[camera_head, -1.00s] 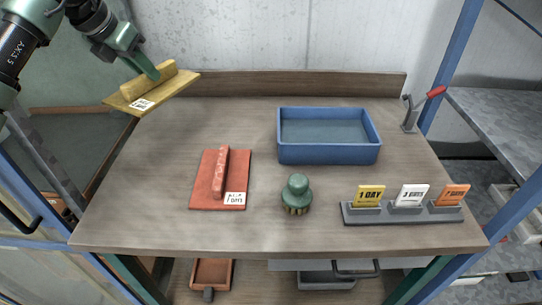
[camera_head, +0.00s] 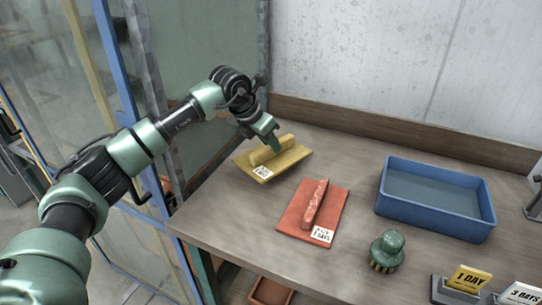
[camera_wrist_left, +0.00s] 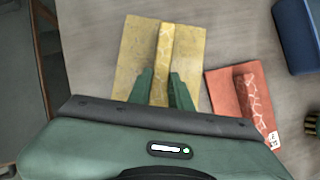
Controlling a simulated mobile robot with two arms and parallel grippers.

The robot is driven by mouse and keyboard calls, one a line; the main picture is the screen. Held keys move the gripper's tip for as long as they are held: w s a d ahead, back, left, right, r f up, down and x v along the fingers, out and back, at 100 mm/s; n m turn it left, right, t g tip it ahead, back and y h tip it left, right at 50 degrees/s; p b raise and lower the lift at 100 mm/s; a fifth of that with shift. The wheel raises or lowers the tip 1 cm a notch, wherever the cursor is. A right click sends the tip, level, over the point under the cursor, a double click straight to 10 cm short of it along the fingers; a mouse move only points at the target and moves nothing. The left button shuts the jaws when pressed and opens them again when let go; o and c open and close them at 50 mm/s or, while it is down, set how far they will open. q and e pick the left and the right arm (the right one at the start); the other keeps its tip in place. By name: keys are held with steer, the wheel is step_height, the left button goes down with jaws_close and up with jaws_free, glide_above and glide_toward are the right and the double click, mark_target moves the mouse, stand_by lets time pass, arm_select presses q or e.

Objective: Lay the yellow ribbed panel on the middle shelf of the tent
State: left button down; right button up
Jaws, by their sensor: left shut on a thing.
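The yellow ribbed panel (camera_head: 288,160) is a flat plate with a raised rib and a white label on one corner. My left gripper (camera_head: 273,146) is shut on the rib, with the plate below it at the table's left back corner. I cannot tell how far the plate is above the tabletop. In the left wrist view, the fingers (camera_wrist_left: 161,88) straddle the rib of the yellow panel (camera_wrist_left: 134,52). A blue-framed enclosure with cloudy clear walls (camera_head: 75,75), possibly the tent, stands at the left. Its middle shelf cannot be made out. My right gripper is out of view.
A red ribbed panel (camera_head: 335,203) lies on the table (camera_head: 235,215), right of the yellow one. A green-topped brush (camera_head: 387,248), a blue tray (camera_head: 435,225) and a card holder (camera_head: 455,291) stand farther right. A blue post (camera_head: 140,85) rises beside my left arm.

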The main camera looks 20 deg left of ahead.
mark_target(271, 156)
arm_select(q)
steer(key=shift+w+f, duration=0.1)
steer(key=shift+f, duration=2.25)
steer(key=c, duration=1.7)
jaws_free()
steer(key=shift+f, duration=0.2)
steer(key=o, duration=0.4)
steer(key=shift+r, duration=0.1)
steer(key=shift+r+p, duration=0.1)
steer(key=shift+p, duration=0.2)
